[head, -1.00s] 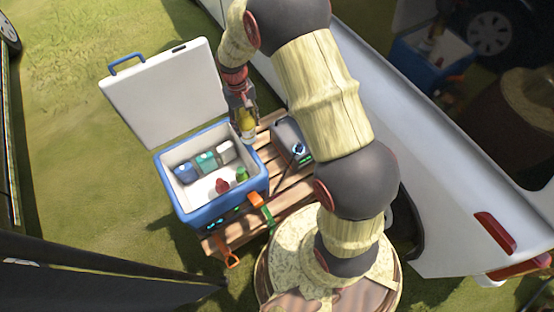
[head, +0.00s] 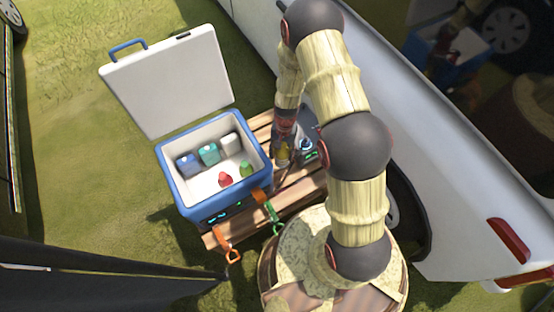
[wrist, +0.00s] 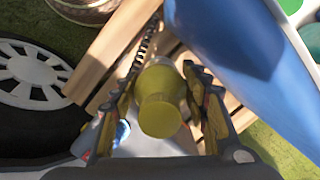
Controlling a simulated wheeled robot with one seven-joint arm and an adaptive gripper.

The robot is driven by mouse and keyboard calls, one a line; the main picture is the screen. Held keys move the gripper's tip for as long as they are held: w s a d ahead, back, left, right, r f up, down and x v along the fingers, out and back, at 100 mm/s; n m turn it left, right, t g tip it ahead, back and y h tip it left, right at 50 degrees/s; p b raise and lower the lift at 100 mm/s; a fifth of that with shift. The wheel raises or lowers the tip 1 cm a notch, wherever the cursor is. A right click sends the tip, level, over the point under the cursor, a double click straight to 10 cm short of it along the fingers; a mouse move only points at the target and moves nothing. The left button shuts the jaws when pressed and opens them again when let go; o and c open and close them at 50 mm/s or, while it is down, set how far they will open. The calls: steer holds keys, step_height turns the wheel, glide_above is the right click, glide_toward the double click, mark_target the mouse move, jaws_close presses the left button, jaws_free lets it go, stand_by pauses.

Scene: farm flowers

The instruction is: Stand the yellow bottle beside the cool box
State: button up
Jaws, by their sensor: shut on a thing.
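The yellow bottle (wrist: 160,103) is between the fingers of my gripper (wrist: 163,118) in the wrist view. My gripper is shut on it. In the head view the bottle (head: 282,154) shows only partly, below my gripper (head: 283,146), just right of the cool box. The cool box (head: 181,205) is blue with a white inside, and its white lid (head: 170,80) stands open. In the wrist view its blue wall (wrist: 255,45) is at the upper right. I cannot tell whether the bottle's base touches the wooden slats.
The box stands on a slatted wooden table (head: 290,195). A dark grey device (head: 309,152) is just right of my gripper. Several items lie in the box, including a red one (head: 225,179) and a green one (head: 246,169). Straps (head: 228,244) hang at the front. A white vehicle (head: 440,190) is at the right.

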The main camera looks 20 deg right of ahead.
mark_target(281, 162)
step_height(281, 162, down, 9)
steer(key=b, duration=0.3)
steer(key=shift+r, duration=0.1)
steer(key=o, duration=1.6)
steer(key=shift+c, duration=0.2)
